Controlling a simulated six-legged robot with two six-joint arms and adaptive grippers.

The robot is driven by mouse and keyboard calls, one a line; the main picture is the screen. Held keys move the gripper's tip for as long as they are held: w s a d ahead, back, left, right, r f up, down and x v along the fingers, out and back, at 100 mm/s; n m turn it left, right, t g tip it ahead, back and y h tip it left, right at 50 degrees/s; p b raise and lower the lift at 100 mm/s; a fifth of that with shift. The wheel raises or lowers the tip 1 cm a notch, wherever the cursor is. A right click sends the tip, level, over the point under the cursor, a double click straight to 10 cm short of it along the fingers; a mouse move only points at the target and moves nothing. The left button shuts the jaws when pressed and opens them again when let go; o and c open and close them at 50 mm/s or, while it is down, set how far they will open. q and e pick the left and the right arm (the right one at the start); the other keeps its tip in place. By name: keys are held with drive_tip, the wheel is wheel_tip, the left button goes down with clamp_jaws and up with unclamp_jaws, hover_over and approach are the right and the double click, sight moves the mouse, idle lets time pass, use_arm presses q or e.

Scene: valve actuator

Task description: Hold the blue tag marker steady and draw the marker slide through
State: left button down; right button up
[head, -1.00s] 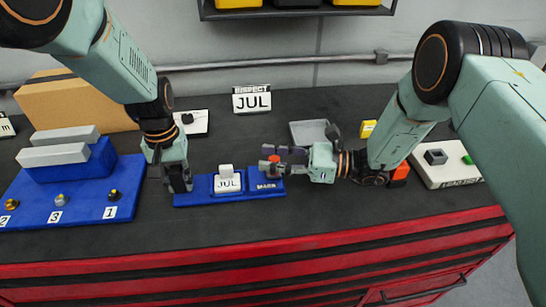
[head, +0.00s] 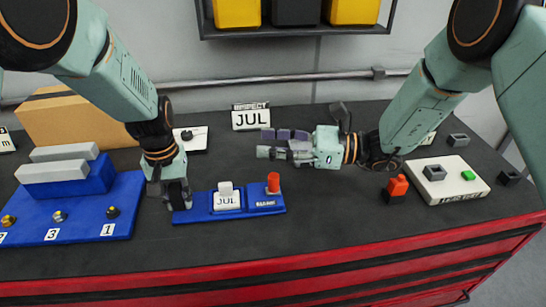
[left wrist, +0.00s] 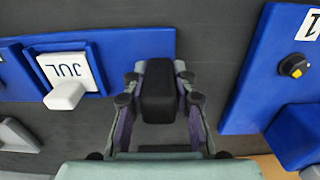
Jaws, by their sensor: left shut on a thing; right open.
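The blue tag marker (head: 240,212) lies on the dark bench top. It holds a white JUL tag with a pale knob (head: 226,196), and a red upright handle (head: 273,183) stands at its right end. My left gripper (head: 178,200) is at the marker's left end, shut on it. In the left wrist view, a black block (left wrist: 159,92) sits between the left fingers, beside the blue marker's end (left wrist: 140,44). My right gripper (head: 268,145) is open and empty, behind and above the red handle and apart from it.
A blue stand (head: 90,225) with numbered knobs and grey bars is at left. A JUL sign (head: 251,117) and a cardboard box (head: 75,118) stand at the back. Bench in front of the marker is clear.

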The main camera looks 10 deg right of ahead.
drive_tip(key=shift+r, duration=0.4)
use_arm(q)
drive_tip(key=c, duration=1)
unclamp_jaws()
